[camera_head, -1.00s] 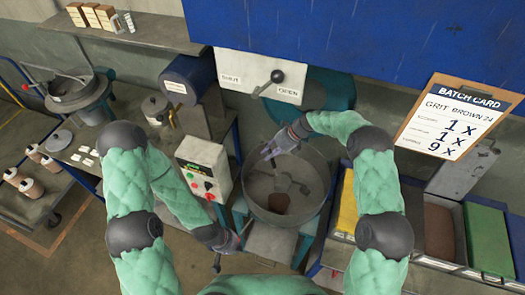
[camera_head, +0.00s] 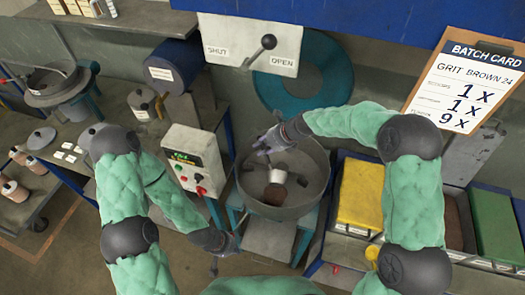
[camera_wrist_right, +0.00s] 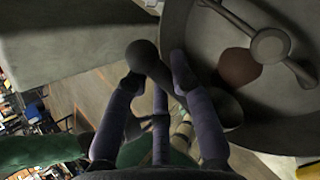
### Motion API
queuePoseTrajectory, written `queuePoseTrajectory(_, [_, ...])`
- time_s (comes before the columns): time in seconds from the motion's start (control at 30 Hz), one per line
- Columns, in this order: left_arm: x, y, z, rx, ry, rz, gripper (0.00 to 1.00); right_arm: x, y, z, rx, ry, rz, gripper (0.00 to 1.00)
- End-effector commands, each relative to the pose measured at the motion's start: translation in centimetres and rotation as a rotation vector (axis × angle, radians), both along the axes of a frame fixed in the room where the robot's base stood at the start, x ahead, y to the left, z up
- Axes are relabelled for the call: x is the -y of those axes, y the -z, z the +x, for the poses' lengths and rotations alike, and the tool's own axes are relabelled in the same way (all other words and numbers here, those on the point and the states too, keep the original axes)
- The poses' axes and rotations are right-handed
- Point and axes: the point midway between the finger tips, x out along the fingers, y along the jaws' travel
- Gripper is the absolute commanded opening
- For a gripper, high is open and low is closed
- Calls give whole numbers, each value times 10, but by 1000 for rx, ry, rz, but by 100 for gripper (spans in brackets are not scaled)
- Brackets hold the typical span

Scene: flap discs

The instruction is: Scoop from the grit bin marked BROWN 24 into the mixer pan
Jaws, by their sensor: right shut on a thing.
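The mixer pan (camera_head: 318,192) is a grey round pan on a blue stand, with a paddle and a brown grit patch (camera_head: 275,194) inside. The patch also shows in the right wrist view (camera_wrist_right: 238,68). My right gripper (camera_head: 270,146) is over the pan's left back rim, shut on a dark rod-like handle (camera_wrist_right: 146,56), probably the scoop's. A dark rounded part lies near it, and I cannot tell if it holds grit. An open bin of brown grit (camera_head: 453,218) stands right, partly behind my right arm; its label is unreadable. My left gripper (camera_head: 214,266) is low, left of the pan; its fingers are unclear.
A control box (camera_head: 195,160) stands left of the pan. A SHUT/OPEN lever panel (camera_head: 250,45) is behind it. Yellow (camera_head: 360,193) and green (camera_head: 495,228) lidded bins flank the brown grit. The batch card (camera_head: 465,85) hangs above, naming GRIT BROWN 24.

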Motion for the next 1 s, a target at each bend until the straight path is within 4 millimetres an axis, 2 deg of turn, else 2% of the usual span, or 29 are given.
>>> queuePoseTrajectory(0.03, [0, 12, 0, 0, 0, 0, 0, 0, 4, -2, 16, -1, -2, 0])
queuePoseTrajectory(1.0, [0, 134, 0, 0, 0, 0, 0, -6, -2, -42, 312, -3, -45, 0])
